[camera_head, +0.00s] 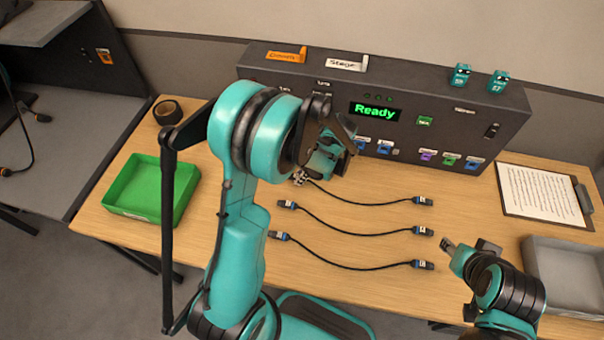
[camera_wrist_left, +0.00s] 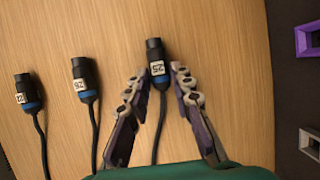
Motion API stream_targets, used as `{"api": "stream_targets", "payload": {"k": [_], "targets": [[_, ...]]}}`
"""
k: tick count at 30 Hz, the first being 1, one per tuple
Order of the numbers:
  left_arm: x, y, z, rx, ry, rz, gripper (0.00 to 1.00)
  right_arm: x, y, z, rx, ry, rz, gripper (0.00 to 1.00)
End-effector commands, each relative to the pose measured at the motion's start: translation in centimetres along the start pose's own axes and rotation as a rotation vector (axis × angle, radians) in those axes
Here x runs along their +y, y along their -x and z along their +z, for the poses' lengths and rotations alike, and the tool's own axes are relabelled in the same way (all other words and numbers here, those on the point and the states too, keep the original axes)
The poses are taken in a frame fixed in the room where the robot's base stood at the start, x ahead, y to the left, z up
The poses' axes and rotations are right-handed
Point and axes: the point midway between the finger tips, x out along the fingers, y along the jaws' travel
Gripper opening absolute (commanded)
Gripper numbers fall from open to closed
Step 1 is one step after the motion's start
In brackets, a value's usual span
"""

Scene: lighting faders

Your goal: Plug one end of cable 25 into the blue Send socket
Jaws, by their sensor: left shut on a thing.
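Cable 25 (camera_head: 360,203) lies on the table as the farthest of three black cables; its near-gripper plug (camera_wrist_left: 158,63), black with a blue band and a "25" label, is between my left gripper's fingers. My left gripper (camera_wrist_left: 158,82) is shut on that plug, just over the wood. In the head view my own arm partly hides this gripper (camera_head: 300,178). The cable's other plug (camera_head: 422,201) lies free at the right. Blue sockets (camera_head: 473,163) (camera_head: 385,147) show on the console front; their labels are too small to read. My right gripper (camera_head: 467,246) appears open and empty.
Two other cables (camera_head: 350,232) (camera_head: 345,265) lie nearer me. The dark console (camera_head: 300,90) spans the back, its screen reading "Ready". A green tray (camera_head: 130,180) is left; a clipboard (camera_head: 540,190) and grey tray (camera_head: 570,262) are right. Purple (camera_head: 428,155) and green (camera_head: 450,160) sockets sit among the blue.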

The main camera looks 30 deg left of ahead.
Motion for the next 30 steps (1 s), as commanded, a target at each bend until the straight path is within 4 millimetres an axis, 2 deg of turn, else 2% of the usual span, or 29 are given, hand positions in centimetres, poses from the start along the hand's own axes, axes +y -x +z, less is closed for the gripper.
{"api": "stream_targets", "payload": {"k": [5,19,30], "targets": [[0.0,0.7,0.3,0.000,0.000,0.000,0.00,0.0,0.5,-0.3,0.000,0.000,0.000,0.40],[0.0,4.4,1.9,0.000,0.000,0.000,0.00,0.0,2.7,-2.0,0.000,0.000,0.000,0.40],[0.0,4.6,1.9,0.000,0.001,0.000,0.00,0.0,2.8,-2.0,0.000,0.000,0.000,0.40]]}}
